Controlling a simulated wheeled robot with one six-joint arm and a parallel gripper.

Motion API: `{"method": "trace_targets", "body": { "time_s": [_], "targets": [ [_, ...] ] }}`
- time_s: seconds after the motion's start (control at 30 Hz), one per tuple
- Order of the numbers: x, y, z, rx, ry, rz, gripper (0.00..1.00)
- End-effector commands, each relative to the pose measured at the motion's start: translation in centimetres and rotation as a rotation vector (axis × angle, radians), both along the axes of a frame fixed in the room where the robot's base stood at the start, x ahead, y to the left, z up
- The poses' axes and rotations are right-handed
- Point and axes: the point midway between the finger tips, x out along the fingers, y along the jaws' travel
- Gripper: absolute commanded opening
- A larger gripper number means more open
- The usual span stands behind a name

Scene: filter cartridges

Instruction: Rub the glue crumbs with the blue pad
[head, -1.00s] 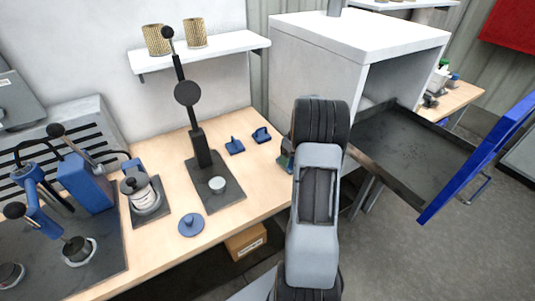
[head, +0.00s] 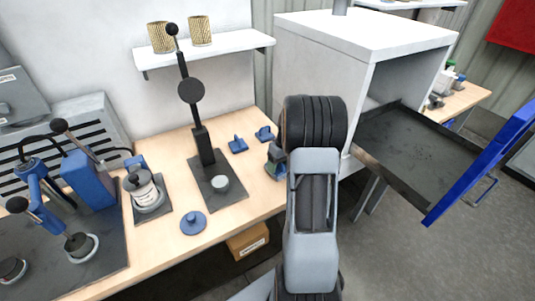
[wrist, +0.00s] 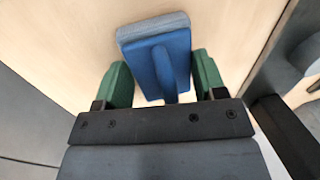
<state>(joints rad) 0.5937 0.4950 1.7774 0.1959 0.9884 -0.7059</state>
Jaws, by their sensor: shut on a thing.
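The blue pad (wrist: 165,65) is a blue block with a grey face at its far edge and a narrow handle. In the head view my gripper (head: 276,163) is at the bench's right end, partly hidden by my arm. Small dark specks (head: 418,142) show on the dark tray (head: 408,180); I cannot tell whether they are the glue crumbs.
Two other blue handled pieces (head: 238,145) (head: 264,134) lie on the wooden bench (head: 160,233) near my gripper. A black lever press (head: 203,148) stands to their left.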

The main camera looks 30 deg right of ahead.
Motion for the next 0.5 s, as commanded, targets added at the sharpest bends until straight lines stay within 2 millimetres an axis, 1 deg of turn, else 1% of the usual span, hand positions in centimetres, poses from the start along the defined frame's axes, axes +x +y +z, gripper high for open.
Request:
{"method": "trace_targets", "body": {
  "time_s": [0.03, 0.5],
  "targets": [
    [0.0, 0.5, -0.1, 0.002, 0.001, 0.001, 0.42],
    [-0.3, 4.1, -0.1, 0.001, 0.002, -0.013, 0.42]
  ]
}}
